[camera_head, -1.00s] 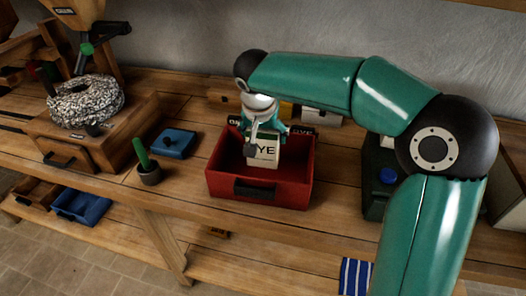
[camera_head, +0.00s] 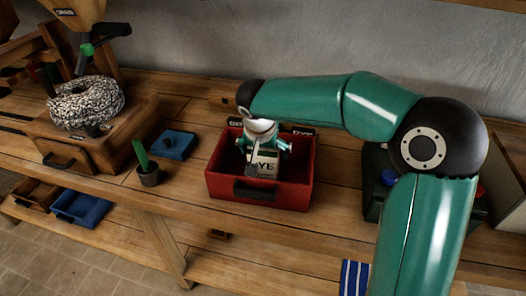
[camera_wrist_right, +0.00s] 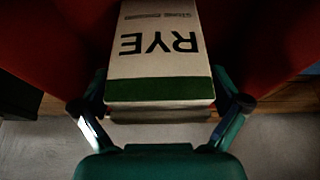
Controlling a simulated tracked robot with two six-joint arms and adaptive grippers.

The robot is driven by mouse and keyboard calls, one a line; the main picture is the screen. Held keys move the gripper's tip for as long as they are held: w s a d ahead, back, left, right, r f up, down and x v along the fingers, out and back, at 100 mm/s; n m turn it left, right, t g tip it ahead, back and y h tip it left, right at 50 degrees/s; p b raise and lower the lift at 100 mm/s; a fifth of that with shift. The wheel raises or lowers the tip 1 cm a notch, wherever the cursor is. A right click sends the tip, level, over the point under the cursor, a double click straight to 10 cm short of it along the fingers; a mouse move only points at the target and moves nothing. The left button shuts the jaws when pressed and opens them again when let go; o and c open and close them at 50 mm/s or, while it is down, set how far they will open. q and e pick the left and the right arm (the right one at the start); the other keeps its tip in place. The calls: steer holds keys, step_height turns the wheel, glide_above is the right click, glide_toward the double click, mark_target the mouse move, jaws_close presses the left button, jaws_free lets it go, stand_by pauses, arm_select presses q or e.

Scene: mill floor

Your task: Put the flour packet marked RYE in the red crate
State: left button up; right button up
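The flour packet marked RYE (camera_head: 265,167) is pale and stands inside the red crate (camera_head: 296,193), its lettering partly covered in the head view. In the right wrist view the packet (camera_wrist_right: 160,50) shows its RYE label upside down and a green band. My right gripper (camera_head: 264,148) is over the crate with its fingers spread on either side of the packet. In the wrist view the fingers (camera_wrist_right: 162,98) flank the packet's end; whether they still touch its sides is hard to tell. The packet's base is hidden by the crate wall. My left gripper is out of view.
A blue box (camera_head: 174,144) and a dark pot with a green handle (camera_head: 146,166) stand left of the crate. A millstone on a wooden stand (camera_head: 86,102) is farther left. A dark unit with a blue knob (camera_head: 388,178) stands right, partly behind my arm.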

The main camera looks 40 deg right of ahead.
steer(key=shift+r, duration=0.1)
steer(key=v, duration=1.2)
steer(key=shift+p, duration=0.35)
